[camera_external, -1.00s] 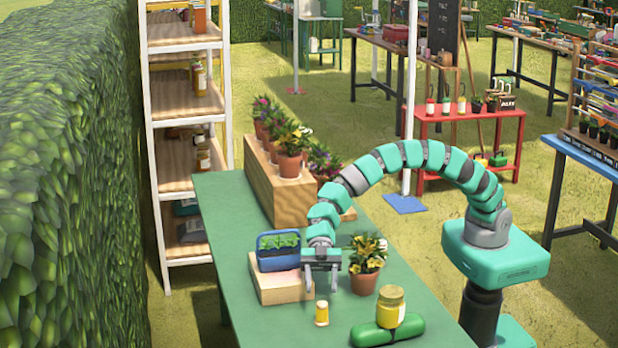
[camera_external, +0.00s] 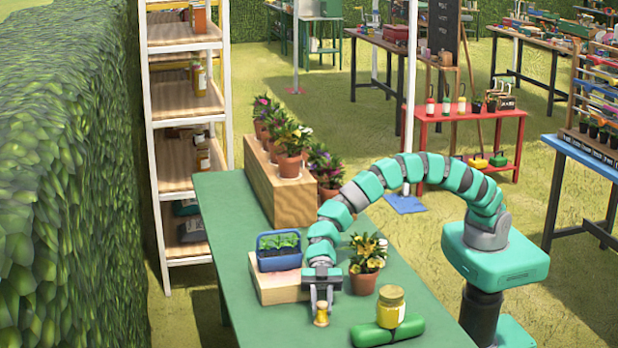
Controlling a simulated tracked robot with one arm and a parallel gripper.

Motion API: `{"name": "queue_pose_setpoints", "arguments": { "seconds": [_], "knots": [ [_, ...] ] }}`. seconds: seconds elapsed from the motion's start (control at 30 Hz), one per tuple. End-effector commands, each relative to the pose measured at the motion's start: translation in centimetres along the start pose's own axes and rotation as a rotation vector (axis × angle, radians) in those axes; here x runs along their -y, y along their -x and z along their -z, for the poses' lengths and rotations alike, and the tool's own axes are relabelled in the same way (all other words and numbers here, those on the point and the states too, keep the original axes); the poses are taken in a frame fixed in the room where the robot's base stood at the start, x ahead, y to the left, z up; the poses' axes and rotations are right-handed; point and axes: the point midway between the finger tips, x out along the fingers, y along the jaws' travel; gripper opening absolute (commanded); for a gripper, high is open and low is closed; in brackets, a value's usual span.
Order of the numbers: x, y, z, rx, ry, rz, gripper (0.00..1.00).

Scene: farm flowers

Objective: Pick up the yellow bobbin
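The yellow bobbin (camera_external: 321,320) stands upright on the green table, in front of the wooden block. My gripper (camera_external: 322,303) points down right over it, with its two fingers on either side of the bobbin's upper part. The fingers partly hide the bobbin's sides. The gap between the fingers is about as wide as the bobbin. I cannot tell whether the fingers touch it. The bobbin's foot appears to rest on the table.
A blue basket of seedlings (camera_external: 279,262) sits on the wooden block (camera_external: 284,292) close behind my gripper. A potted yellow flower (camera_external: 363,284) stands close on the right. A yellow-lidded jar (camera_external: 391,308) and a green cylinder (camera_external: 372,335) are at the front right. Table (camera_external: 262,325) left of the bobbin is clear.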

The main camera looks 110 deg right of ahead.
Motion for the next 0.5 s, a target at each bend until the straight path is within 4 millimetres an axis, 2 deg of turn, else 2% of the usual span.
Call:
{"name": "queue_pose_setpoints", "arguments": {
  "seconds": [0.03,0.07,0.33,0.5],
  "knots": [
    [0.0,0.0,0.0,0.0,0.0,0.0,0.09],
    [0.0,0.0,0.0,0.0,0.0,0.0,0.03],
    [0.0,0.0,0.1,0.0,0.0,0.0,0.03],
    [0.0,0.6,1.5,-0.002,0.003,-0.001,0.03]
  ]
}}
